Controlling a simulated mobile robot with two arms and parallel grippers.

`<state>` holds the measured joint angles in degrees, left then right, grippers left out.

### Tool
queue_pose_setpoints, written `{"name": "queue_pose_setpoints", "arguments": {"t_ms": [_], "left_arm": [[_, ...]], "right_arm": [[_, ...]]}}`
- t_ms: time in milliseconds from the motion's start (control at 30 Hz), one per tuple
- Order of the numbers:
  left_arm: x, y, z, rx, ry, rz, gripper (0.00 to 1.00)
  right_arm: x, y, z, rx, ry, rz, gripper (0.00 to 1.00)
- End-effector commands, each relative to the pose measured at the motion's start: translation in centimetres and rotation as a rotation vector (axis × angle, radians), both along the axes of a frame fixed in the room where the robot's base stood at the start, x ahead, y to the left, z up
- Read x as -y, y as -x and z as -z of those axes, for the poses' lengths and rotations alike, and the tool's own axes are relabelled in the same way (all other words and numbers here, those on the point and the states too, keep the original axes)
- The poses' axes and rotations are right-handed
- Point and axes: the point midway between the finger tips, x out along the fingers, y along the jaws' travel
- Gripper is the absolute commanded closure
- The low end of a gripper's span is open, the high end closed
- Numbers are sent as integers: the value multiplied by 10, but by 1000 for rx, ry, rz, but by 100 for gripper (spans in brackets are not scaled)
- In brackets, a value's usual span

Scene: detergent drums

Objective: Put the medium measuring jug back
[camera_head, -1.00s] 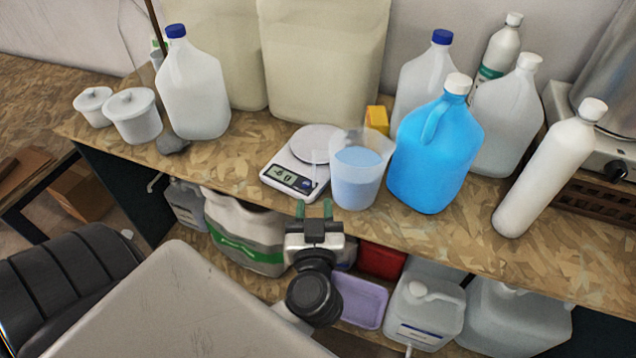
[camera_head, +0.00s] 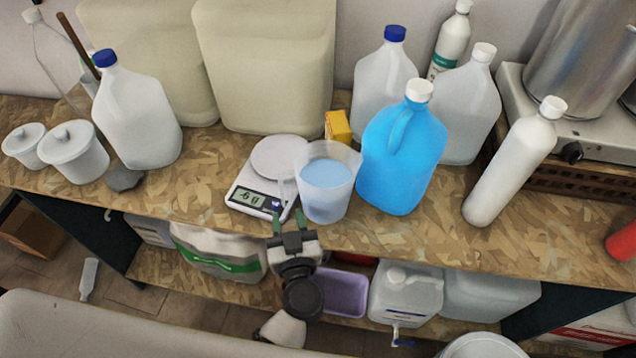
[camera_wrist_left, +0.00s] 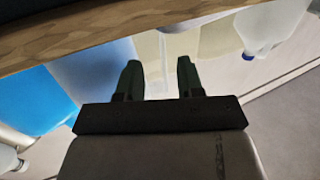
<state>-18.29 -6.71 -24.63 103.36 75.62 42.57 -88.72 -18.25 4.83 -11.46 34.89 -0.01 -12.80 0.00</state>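The measuring jug (camera_head: 325,188), clear with pale blue liquid inside, stands upright near the bench's front edge, its handle on the left. It is beside the white scale (camera_head: 246,199) and the blue jerrycan (camera_head: 401,165). My left gripper (camera_head: 288,222) is at the front edge of the bench, below and left of the jug, its green fingers apart and nothing seen held. In the left wrist view the open fingers (camera_wrist_left: 158,78) point toward a pale upright strip, perhaps the jug's handle; the pale blue jug (camera_wrist_left: 92,68) shows left of them. My right gripper is not in view.
A yellow box (camera_head: 338,127) is behind the jug. A white bottle (camera_head: 512,165) stands right, by the hotplate (camera_head: 590,150). White lidded pots (camera_head: 74,155) stand left. Bare bench (camera_head: 400,235) lies in front of the blue jerrycan. The lower shelf holds canisters and a purple tray (camera_head: 345,292).

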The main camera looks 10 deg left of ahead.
Motion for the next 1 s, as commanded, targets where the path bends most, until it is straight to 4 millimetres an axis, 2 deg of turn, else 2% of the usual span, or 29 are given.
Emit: {"name": "queue_pose_setpoints", "arguments": {"t_ms": [133,367,500,700,733,967,1000], "left_arm": [[-5,-11,-3,1,0,0,63],[-19,-42,-5,1,-3,0,63],[-23,-51,-4,0,0,-1,63],[-23,-51,-3,-1,0,-1,63],[-23,-51,-3,-1,0,-1,64],[-23,-51,-3,0,0,-1,100],[-23,-51,-3,0,0,-1,100]], "right_arm": [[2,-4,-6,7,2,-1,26],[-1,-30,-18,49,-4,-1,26],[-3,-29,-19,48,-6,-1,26],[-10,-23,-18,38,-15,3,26],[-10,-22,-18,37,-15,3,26],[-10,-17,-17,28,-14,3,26],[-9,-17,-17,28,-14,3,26]]}}
